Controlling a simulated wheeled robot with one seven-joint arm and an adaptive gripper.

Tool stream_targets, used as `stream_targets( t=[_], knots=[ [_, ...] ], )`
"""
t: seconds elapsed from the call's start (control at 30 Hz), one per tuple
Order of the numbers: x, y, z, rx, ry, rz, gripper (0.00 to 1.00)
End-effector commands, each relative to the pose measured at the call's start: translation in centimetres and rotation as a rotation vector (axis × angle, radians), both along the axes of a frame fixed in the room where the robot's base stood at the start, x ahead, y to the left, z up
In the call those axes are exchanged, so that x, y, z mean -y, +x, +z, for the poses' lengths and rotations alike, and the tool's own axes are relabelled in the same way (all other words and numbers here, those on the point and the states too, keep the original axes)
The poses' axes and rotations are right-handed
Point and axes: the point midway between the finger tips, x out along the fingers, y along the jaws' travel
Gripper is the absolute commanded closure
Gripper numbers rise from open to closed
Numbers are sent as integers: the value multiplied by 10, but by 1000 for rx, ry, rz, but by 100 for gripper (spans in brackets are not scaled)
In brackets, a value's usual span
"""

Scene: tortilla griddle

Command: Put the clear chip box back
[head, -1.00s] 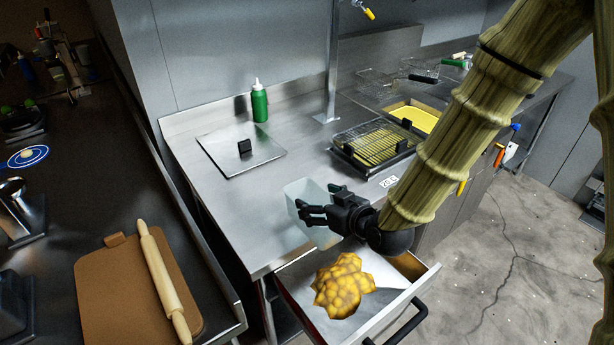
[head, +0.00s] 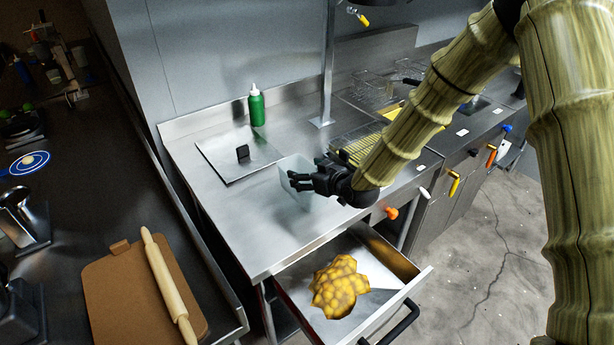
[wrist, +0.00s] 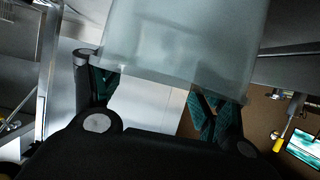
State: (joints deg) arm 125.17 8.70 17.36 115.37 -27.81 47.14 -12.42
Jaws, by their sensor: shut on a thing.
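The clear chip box (head: 290,168) is a pale see-through container over the steel counter, right of the flat lid (head: 222,161) with a black knob. My gripper (head: 303,178) is shut on the box, and its black fingers hide part of it. In the wrist view the box (wrist: 185,38) fills the top middle, with my gripper (wrist: 155,97) on either side of its near edge. I cannot tell whether its base touches the counter. A heap of golden chips (head: 340,285) lies in the open drawer (head: 385,262) below the counter's front edge.
A green bottle (head: 257,108) stands by the back wall, near a steel post (head: 328,70). The fryer rack (head: 352,142) is partly behind my arm. A rolling pin (head: 165,280) lies on a brown board at the left. The counter's front left is clear.

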Motion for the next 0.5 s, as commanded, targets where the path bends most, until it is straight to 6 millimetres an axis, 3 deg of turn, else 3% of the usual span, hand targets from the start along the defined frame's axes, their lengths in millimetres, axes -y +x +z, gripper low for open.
stream_targets(
  t=[0.17,0.5],
  knots=[
    [-1,11,1,1,-1,0,66],
    [-1,11,-30,0,-1,1,66]
  ],
)
